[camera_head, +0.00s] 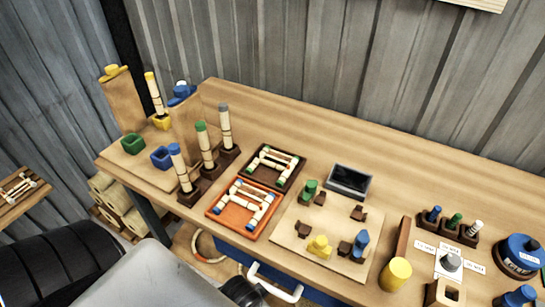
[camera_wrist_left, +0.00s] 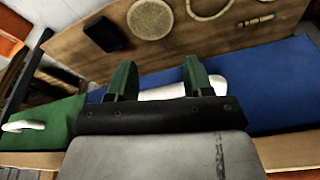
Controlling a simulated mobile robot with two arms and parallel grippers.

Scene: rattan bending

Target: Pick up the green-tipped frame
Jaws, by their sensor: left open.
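The green-tipped frame (camera_head: 273,166) is pale rattan with green ends and lies in a dark brown tray (camera_head: 251,176) on the workbench. A similar blue-tipped frame (camera_head: 245,203) lies in the orange tray (camera_head: 216,208) just in front. My left gripper (camera_wrist_left: 160,64) shows in the left wrist view with two green fingers apart and nothing held between them. It is in front of the bench near a blue drawer, well away from the green-tipped frame. My right gripper is in neither view.
Upright tipped rods (camera_head: 203,143) in dark holders stand left of the trays. A pale board (camera_head: 286,238) with coloured blocks lies to the right. A white handle (camera_head: 280,286) sticks out from the blue drawer (camera_wrist_left: 265,85). The bench's back strip is clear.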

